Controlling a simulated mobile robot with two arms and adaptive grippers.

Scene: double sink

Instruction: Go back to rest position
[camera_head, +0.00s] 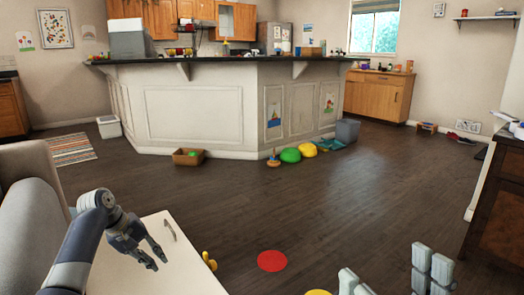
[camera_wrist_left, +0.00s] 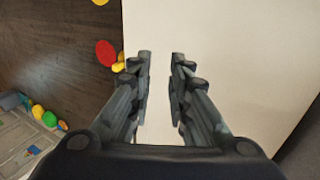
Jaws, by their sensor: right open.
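My left gripper (camera_head: 158,257) comes in from the left over a cream-white surface (camera_head: 150,280) and points down toward it. In the left wrist view its two fingers (camera_wrist_left: 162,58) stand apart with only the pale surface showing between them, so it is open and empty. Whether the fingertips touch the surface I cannot tell. My right gripper (camera_head: 388,262) shows at the bottom edge as two pale, upright fingers set wide apart. It is open, with nothing between the fingers. Most of the right arm is out of the picture.
A grey sofa (camera_head: 30,215) is at the left. A yellow object (camera_head: 208,260) sits beside the pale surface. A red disc (camera_head: 272,261) lies on the floor. A dark wooden cabinet (camera_head: 497,200) stands at the right. Toys and a white island (camera_head: 190,115) are farther back. The middle floor is clear.

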